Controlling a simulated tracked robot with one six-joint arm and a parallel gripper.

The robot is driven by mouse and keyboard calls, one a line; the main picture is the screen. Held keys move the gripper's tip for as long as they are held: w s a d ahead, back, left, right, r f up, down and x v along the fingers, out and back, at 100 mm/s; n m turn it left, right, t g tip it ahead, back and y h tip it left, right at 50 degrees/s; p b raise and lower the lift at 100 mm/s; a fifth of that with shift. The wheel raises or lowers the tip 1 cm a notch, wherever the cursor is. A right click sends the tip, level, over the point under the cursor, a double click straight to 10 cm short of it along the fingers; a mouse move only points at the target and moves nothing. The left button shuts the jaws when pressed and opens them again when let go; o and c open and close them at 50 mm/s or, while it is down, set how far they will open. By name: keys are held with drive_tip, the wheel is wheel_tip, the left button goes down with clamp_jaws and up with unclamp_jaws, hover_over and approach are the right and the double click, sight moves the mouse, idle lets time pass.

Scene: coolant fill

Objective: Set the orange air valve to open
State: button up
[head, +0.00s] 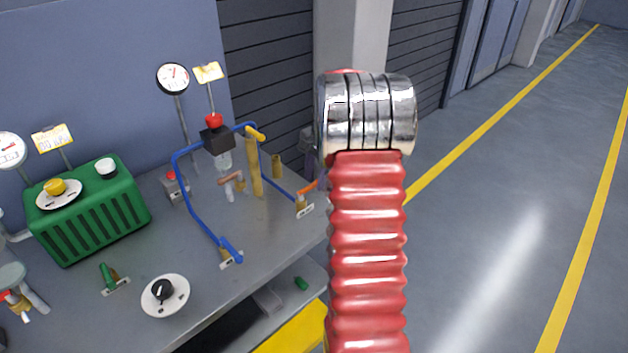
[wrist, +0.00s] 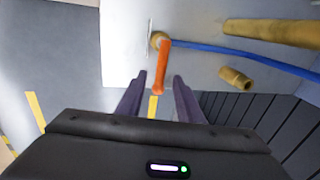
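The orange air valve shows in the wrist view as an orange lever (wrist: 162,66) on a brass body (wrist: 158,40), its lever pointing toward my gripper. In the head view the valve lever (head: 308,188) sits at the bench's right edge, partly hidden by my red arm. My gripper (wrist: 160,76) is open in the wrist view, with one dark finger on each side of the lever's free end. I cannot tell whether either finger touches it. In the head view only a dark sliver of the gripper shows behind my arm.
A blue pipe (wrist: 235,53) runs from the valve, near a thick brass tube (wrist: 275,32) and a short brass stub (wrist: 235,77). On the bench (head: 275,233) stand another blue-handled valve (head: 231,249), a green unit (head: 88,212) and a black knob (head: 163,291). Open floor lies right.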

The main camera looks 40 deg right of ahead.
drive_tip(key=shift+w+f, duration=0.1)
drive_tip(key=shift+f, duration=0.5)
drive_tip(key=shift+c, duration=0.5)
clamp_jaws()
drive_tip(key=shift+a, duration=0.1)
